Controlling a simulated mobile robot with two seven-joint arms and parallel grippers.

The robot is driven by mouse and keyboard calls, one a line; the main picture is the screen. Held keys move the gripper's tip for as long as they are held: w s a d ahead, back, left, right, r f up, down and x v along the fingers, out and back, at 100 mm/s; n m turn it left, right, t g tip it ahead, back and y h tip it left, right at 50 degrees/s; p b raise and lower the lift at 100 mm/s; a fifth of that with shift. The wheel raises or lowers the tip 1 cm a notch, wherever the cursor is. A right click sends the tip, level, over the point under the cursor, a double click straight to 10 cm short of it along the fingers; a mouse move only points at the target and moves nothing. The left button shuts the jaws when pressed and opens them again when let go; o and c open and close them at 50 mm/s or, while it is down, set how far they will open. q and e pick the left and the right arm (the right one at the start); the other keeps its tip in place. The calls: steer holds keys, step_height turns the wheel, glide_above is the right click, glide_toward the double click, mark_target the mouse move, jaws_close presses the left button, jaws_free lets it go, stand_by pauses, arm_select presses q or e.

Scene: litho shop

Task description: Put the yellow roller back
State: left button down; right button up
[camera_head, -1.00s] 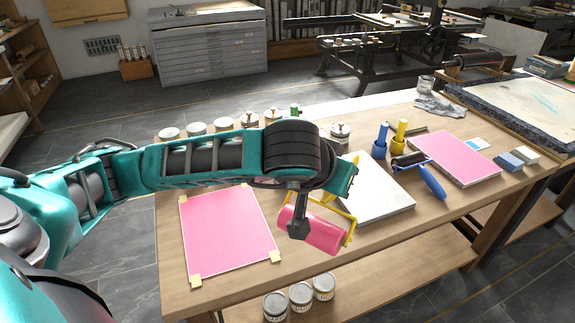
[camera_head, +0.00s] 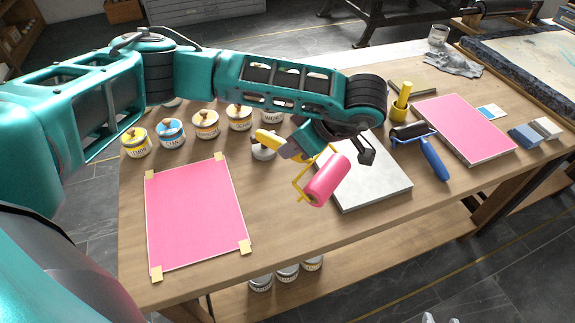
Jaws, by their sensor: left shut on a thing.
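The yellow roller has a yellow handle (camera_head: 268,138), a thin yellow frame and a pink drum (camera_head: 327,181). My left gripper (camera_head: 300,148) is shut on its handle and holds it over the table, in front of the left edge of a pale grey slab (camera_head: 375,188). The handle points up and left, the drum down and right. A yellow upright piece with a wider base (camera_head: 402,98) stands behind the slab, right of my left wrist. A blue-handled roller (camera_head: 432,160) with a dark drum lies right of the slab.
A taped pink sheet (camera_head: 196,215) lies at left. Several ink tins (camera_head: 172,133) stand in a row behind it, some hidden by my arm. Bare wood lies between sheet and slab.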

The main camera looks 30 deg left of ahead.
arm_select(q)
steer(key=f+n+g, duration=0.1)
steer(key=n, duration=0.2)
steer(key=f+n+g+h, duration=0.1)
steer(key=n+g, duration=0.1)
steer(key=n, duration=0.1)
steer(key=n+g+h, duration=0.1)
steer(key=n+g, duration=0.1)
steer(key=n, duration=0.1)
steer(key=shift+s+a+f+n, duration=0.25)
steer(key=shift+s+f+n, duration=0.1)
steer(key=shift+f+n, duration=0.05)
steer(key=f+n+h+b, duration=0.2)
steer(key=n+h, duration=0.1)
steer(key=n, duration=0.3)
steer(key=f+n+h+b, duration=0.2)
steer(key=f+n+h, duration=0.1)
steer(key=n, duration=0.4)
steer(key=s+f+n+h+b, duration=0.1)
steer(key=f+n+h+b, duration=0.1)
steer(key=n, duration=0.4)
steer(key=shift+f+t+h, duration=0.3)
steer(key=shift+f+h, duration=0.3)
steer(key=shift+f+b, duration=0.3)
steer(key=shift+f, duration=0.85)
steer(key=c, duration=0.9)
jaws_free()
